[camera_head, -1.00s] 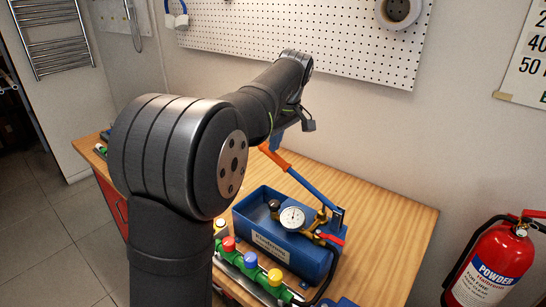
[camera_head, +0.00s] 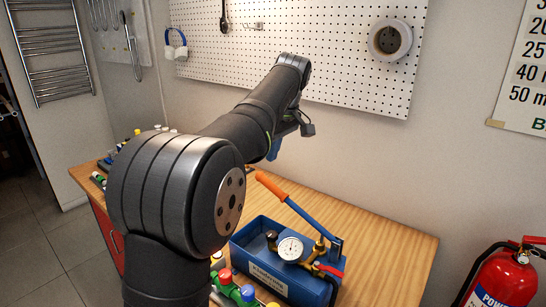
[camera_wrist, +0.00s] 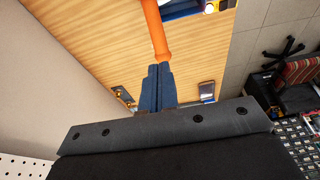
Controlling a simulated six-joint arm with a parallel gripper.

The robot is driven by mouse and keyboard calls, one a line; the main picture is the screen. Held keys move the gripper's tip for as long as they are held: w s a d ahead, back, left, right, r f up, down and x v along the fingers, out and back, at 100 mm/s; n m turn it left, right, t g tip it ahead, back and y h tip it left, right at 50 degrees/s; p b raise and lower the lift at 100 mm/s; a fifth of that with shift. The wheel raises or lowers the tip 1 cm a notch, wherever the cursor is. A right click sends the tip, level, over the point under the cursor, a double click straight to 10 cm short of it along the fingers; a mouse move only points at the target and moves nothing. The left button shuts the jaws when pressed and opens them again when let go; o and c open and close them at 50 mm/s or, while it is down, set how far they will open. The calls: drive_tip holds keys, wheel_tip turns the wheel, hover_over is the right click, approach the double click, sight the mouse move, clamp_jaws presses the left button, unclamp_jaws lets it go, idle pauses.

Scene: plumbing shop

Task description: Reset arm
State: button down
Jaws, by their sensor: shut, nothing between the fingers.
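My gripper (camera_head: 273,150) hangs from the far end of my arm, above the wooden bench, with its blue fingers pointing down. In the wrist view its blue fingers (camera_wrist: 157,88) are together, with nothing held between them. The orange handle grip (camera_head: 270,186) of the blue test pump (camera_head: 312,288) is below the gripper, with a gap between them in the head view. In the wrist view the orange grip (camera_wrist: 154,32) runs just beyond the fingertips. My upper arm hides part of the bench.
The wooden bench (camera_head: 385,240) is clear to the right of the pump. A manifold with coloured caps (camera_head: 240,291) stands in front of the pump. A pegboard wall (camera_head: 330,60) is behind my arm. A red fire extinguisher (camera_head: 503,280) stands at the right.

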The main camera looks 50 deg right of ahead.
sight(270, 181)
drive_tip(key=shift+s+x, duration=0.2)
drive_tip(key=shift+x, duration=0.85)
drive_tip(key=shift+s+x, duration=0.25)
drive_tip(key=shift+x, duration=0.8)
drive_tip(key=shift+s+x, duration=0.2)
drive_tip(key=shift+x, duration=0.85)
drive_tip(key=shift+f, duration=0.15)
